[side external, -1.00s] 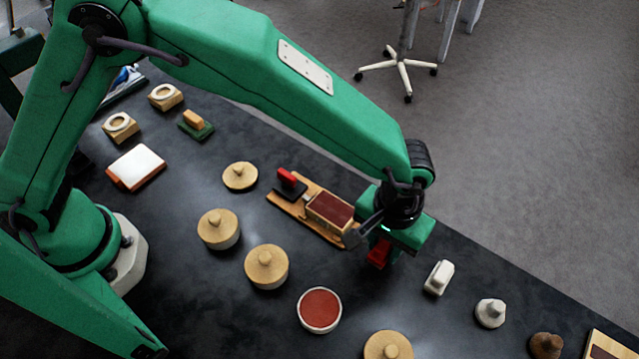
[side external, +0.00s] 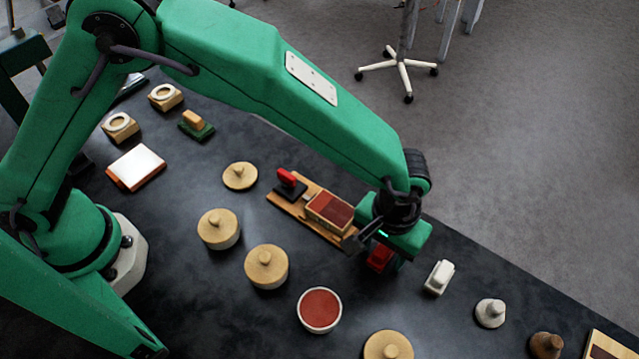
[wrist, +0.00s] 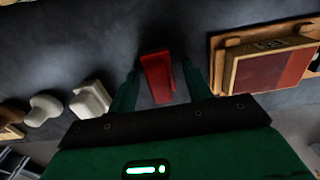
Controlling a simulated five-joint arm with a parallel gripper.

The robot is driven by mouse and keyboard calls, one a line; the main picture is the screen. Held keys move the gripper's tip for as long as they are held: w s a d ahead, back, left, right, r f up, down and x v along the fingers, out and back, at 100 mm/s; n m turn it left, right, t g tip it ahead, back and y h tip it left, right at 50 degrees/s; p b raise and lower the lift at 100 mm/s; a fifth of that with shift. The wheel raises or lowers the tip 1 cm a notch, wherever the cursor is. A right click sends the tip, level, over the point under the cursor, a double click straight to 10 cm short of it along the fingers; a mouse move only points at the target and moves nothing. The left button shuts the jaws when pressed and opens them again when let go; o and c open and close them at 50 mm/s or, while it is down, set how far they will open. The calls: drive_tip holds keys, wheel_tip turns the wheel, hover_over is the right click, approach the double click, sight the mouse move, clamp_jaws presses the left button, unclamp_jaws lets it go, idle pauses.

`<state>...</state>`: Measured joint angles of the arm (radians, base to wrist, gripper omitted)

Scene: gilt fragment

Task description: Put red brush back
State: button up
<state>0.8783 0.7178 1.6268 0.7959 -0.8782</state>
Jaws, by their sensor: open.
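A red block-like piece (side external: 379,258), likely the red brush, is at my gripper (side external: 386,264), beside the near right end of a wooden tray (side external: 283,207). In the wrist view the red piece (wrist: 158,76) lies between the two green fingers of my gripper (wrist: 160,80), which stand apart. Whether either finger touches it I cannot tell. Its underside is hidden. A second red-handled piece (side external: 286,177) with a dark base sits at the tray's left end. A wooden box with a dark red top (side external: 330,208) sits on the tray's right part.
A white block (side external: 439,277) and a pale knobbed piece (side external: 490,312) stand to the right along the table. A round red-topped dish (side external: 319,308) and several wooden lidded pots (side external: 266,266) stand in front. Dark table is clear between the dish and my gripper.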

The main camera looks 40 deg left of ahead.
drive_tip(key=shift+r, duration=0.1)
wheel_tip(320, 180, up, 12)
idle(0.7)
idle(0.4)
drive_tip(key=a+r+t, duration=0.1)
drive_tip(key=a+r, duration=0.3)
drive_tip(key=a, duration=0.4)
drive_tip(key=w+a+r+t+h, duration=0.1)
drive_tip(key=a+r, duration=0.3)
drive_tip(key=a, duration=0.3)
drive_tip(key=a+r+t, duration=0.1)
drive_tip(key=a+r, duration=0.3)
drive_tip(key=a, duration=0.4)
drive_tip(key=s+a+t, duration=0.1)
drive_tip(key=s+a, duration=0.4)
drive_tip(key=a, duration=0.3)
drive_tip(key=s+a+t+y, duration=0.1)
drive_tip(key=s+a, duration=0.5)
drive_tip(key=a, duration=0.2)
drive_tip(key=shift+t, duration=0.3)
